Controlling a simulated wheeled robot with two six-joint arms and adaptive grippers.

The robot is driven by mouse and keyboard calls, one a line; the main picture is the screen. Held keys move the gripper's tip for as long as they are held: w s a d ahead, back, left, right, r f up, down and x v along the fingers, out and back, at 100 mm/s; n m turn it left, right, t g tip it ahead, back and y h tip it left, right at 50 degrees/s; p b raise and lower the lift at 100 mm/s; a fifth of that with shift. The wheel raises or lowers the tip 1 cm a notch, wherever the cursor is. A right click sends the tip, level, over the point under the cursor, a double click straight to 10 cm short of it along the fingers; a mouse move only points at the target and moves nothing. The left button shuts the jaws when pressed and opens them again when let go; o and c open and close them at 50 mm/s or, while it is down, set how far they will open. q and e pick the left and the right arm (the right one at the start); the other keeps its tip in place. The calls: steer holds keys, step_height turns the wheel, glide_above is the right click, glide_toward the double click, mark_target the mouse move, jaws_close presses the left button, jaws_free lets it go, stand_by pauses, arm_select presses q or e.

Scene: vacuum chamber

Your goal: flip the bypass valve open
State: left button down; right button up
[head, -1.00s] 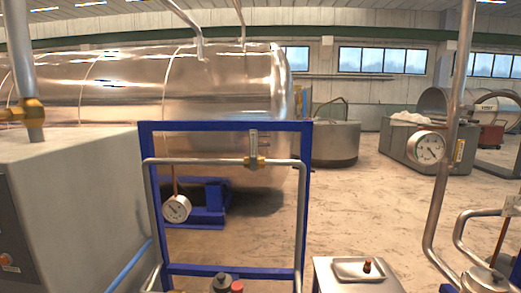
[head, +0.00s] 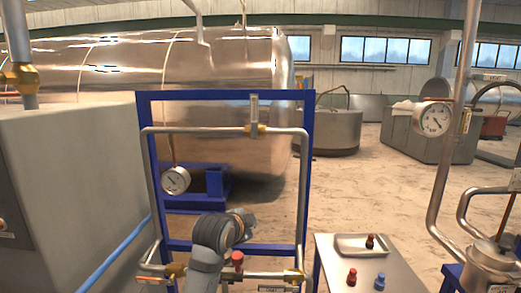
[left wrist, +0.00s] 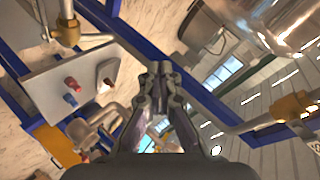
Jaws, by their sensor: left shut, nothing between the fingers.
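A pipe loop runs across the blue frame (head: 308,160) in the head view. A brass valve (head: 255,130) sits in its upper pipe, with a flat silver lever (head: 254,104) standing upright, across the pipe. Two more brass valves, left (head: 174,271) and right (head: 293,276), sit low on the frame, near a red knob (head: 237,260). My left arm rises in front of the frame, below the upper valve; its fingers are not clear there. In the left wrist view my left gripper (left wrist: 160,70) is shut and empty. A brass fitting (left wrist: 293,106) shows at right, apart from the fingers. My right gripper is out of view.
A grey cabinet (head: 70,190) stands at left. A small metal table (head: 345,280) at lower right holds a tray (head: 345,250) and red and blue knobs. A gauge (head: 176,180) hangs inside the frame. A pipe with another gauge (head: 434,118) stands at right.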

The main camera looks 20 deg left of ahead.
mark_target(254, 116)
arm_select(q)
step_height(254, 116, up, 31)
steer(key=w+d+m+t+h, duration=0.1)
steer(key=w+d+m+t, duration=0.1)
steer(key=m+t, duration=0.3)
steer(key=shift+w+m, duration=0.45)
steer(key=shift+m, duration=0.65)
steer(key=shift+f, duration=0.1)
steer(key=w+a+p, duration=0.3)
steer(key=w+p, duration=0.2)
steer(key=w, duration=0.4)
steer(key=shift+p, duration=0.35)
steer(key=shift+s+a, duration=0.1)
steer(key=shift+a+n+t, duration=0.15)
steer(key=shift+n+t, duration=0.15)
